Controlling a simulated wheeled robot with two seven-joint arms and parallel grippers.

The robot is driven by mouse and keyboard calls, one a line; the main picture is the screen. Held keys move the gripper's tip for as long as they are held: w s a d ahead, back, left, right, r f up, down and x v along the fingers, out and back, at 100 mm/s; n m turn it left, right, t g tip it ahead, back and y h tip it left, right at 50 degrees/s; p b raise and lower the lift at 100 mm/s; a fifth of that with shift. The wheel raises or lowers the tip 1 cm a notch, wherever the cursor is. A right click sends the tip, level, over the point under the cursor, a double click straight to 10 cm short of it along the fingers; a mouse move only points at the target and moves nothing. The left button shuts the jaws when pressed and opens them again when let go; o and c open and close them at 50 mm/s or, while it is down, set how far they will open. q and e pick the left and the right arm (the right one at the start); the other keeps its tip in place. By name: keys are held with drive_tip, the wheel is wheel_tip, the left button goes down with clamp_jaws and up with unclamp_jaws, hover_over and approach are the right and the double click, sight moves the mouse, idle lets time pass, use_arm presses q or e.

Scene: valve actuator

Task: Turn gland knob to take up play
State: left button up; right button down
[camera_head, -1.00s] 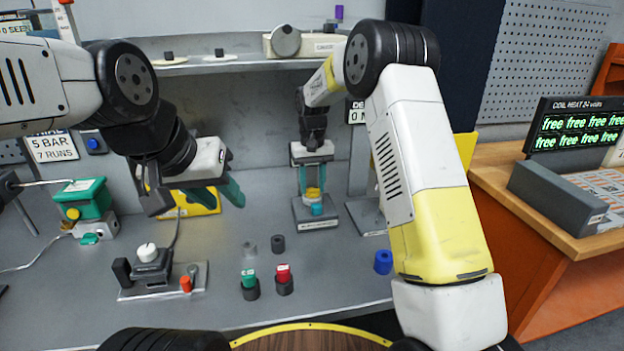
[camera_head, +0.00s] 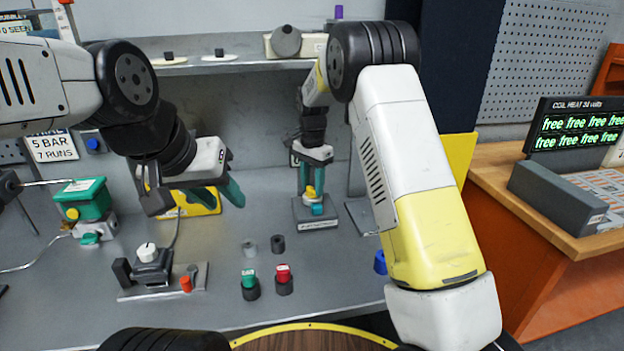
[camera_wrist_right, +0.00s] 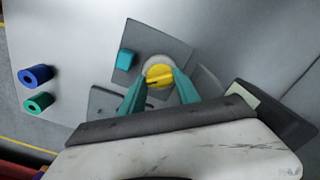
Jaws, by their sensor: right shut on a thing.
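The yellow gland knob (camera_head: 310,191) stands on a small dark base plate (camera_head: 316,223) near the back of the bench, with a teal block (camera_head: 318,209) in front of it. In the right wrist view the knob (camera_wrist_right: 159,75) is round with a raised bar, in a pale ring, and the teal block (camera_wrist_right: 126,60) is beside it. My right gripper (camera_head: 311,190) points down with its teal fingers shut on the knob, one on each side. My left gripper (camera_head: 226,190) hangs over the bench to the left, apart from the knob; its finger gap is unclear.
A green-topped valve (camera_head: 88,200) and a white-knobbed fixture (camera_head: 150,262) stand at the left. Green-capped (camera_head: 249,284) and red-capped (camera_head: 284,279) parts stand in front, with grey rings behind them. A blue ring (camera_head: 380,262) is partly behind my right arm. A shelf (camera_head: 235,66) crosses above.

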sight(313, 188)
drive_tip(key=m, duration=0.5)
drive_tip(key=shift+r, duration=0.1)
drive_tip(key=shift+m, duration=0.3)
idle(0.4)
drive_tip(key=c, duration=0.9)
unclamp_jaws()
wheel_tip(313, 188, up, 8)
drive_tip(key=shift+f, duration=0.15)
